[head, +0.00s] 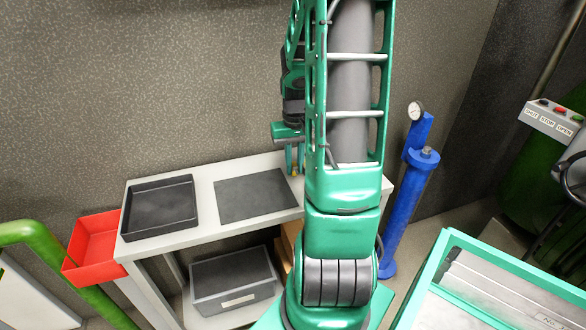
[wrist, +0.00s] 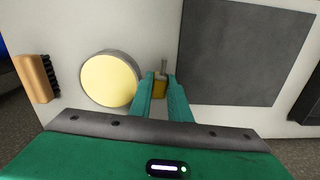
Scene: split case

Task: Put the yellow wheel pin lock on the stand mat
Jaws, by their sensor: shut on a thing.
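The yellow wheel pin lock (wrist: 159,88) is between the fingertips of my gripper (wrist: 161,84) in the wrist view, with a grey metal pin standing out of it. My gripper is shut on it. In the head view my gripper (head: 295,167) is partly hidden behind my arm, and only a bit of yellow shows. The stand mat (wrist: 240,55) is a flat dark grey square just right of my gripper in the wrist view. In the head view the mat (head: 256,195) lies bare on the light bench, left of my gripper. Whether the lock touches the bench I cannot tell.
A round pale-yellow tin (wrist: 110,80) stands close left of my gripper, with a wooden brush (wrist: 36,78) beyond it. A black tray (head: 160,208) sits on the bench's left end. A red bin (head: 94,245) hangs beside it. A blue pump (head: 408,200) stands right of the bench.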

